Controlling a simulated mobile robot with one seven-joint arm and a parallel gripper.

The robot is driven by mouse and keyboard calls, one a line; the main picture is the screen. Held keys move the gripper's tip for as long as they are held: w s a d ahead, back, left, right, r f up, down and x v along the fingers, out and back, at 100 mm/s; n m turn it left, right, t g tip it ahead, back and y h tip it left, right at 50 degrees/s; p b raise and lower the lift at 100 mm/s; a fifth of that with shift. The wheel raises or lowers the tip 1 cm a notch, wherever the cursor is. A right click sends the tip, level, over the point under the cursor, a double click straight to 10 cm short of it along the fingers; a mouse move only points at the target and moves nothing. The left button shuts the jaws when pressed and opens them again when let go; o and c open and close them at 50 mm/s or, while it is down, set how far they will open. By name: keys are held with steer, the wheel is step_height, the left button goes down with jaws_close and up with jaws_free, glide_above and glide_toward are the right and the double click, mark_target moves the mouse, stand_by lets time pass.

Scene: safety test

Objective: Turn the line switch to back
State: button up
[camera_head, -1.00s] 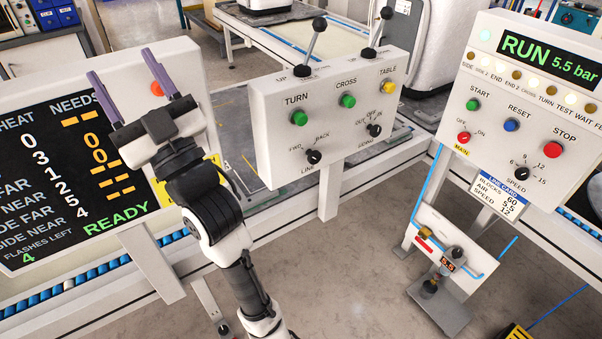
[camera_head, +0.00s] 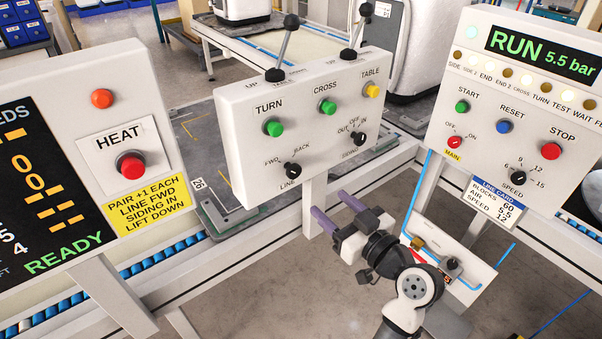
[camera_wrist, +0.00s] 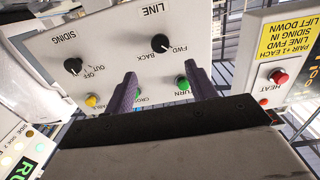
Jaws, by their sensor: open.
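The line switch (camera_head: 292,170) is a black rotary knob low on the white control panel, with FWD marked at its upper left, BACK at its upper right and LINE below. I cannot tell for sure which mark its pointer faces. In the wrist view the line switch (camera_wrist: 160,44) shows upside down, beyond the fingertips. My gripper (camera_head: 334,208) is open and empty, with two purple fingers apart. It is below and right of the switch in the head view, not touching it. The fingers of my gripper (camera_wrist: 160,80) point towards the panel in the wrist view.
The same panel carries a siding knob (camera_head: 359,139), green TURN (camera_head: 273,128) and CROSS (camera_head: 327,107) buttons, a yellow TABLE button (camera_head: 373,91) and two levers above. A heat panel (camera_head: 130,125) stands left; the RUN panel (camera_head: 480,120) stands right.

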mark_target(296, 173)
steer(key=p+x, duration=0.3)
steer(key=x, duration=0.8)
steer(key=shift+w+a, duration=0.15)
steer(key=shift+w, duration=0.05)
steer(key=shift+c, duration=0.4)
steer(key=c, duration=0.9)
